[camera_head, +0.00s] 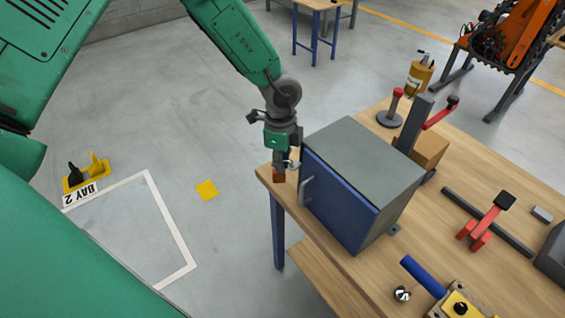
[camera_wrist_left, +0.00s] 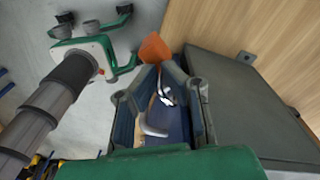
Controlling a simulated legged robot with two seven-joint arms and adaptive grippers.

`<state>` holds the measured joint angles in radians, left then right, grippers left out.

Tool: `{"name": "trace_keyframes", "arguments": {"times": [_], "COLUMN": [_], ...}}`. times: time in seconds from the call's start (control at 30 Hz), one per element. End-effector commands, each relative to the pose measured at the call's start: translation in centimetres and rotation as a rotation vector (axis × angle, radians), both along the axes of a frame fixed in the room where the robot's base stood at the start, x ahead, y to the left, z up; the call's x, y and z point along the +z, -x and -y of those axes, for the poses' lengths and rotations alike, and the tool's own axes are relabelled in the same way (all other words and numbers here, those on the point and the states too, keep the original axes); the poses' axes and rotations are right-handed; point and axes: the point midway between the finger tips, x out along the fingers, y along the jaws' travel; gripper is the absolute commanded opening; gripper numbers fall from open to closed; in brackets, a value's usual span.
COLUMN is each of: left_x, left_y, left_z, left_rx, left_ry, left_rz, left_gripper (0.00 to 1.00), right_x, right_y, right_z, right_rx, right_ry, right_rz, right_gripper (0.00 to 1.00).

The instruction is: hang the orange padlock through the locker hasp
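The orange padlock (camera_head: 278,174) is at the tips of my left gripper (camera_head: 281,158), just left of the locker's front. In the left wrist view the padlock's orange body (camera_wrist_left: 155,47) shows at the fingertips (camera_wrist_left: 159,73), which look closed on it. The locker (camera_head: 365,165) is a grey box with a blue door (camera_head: 338,203) and a grey handle (camera_head: 308,190). A small bright metal piece (camera_wrist_left: 166,99) shows between the fingers in the wrist view; I cannot tell whether it is the shackle or the hasp. My right gripper is not in view.
The locker stands on a wooden workbench (camera_head: 450,175), close to its left edge. Open floor lies left of the bench.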

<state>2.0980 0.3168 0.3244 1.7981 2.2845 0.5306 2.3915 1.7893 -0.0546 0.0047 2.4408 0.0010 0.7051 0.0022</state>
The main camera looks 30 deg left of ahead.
Motion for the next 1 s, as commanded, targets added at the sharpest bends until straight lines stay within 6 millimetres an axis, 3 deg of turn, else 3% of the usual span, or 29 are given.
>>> {"name": "trace_keyframes", "arguments": {"times": [0.8, 0.9, 1.0], "left_x": [-1.3, -1.3, -1.3], "left_y": [0.1, 0.1, 0.1], "left_z": [0.2, 0.2, 0.2], "left_rx": [-0.001, 0.000, 0.000], "left_ry": [0.000, 0.000, 0.000], "left_rz": [0.000, 0.000, 0.000], "left_gripper": [0.00, 0.29, 0.29], "right_x": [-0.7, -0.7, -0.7], "right_y": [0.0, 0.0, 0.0], "right_z": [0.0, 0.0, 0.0], "right_rx": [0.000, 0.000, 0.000], "right_ry": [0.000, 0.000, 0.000], "right_rz": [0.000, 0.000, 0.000], "right_gripper": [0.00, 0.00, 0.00]}}
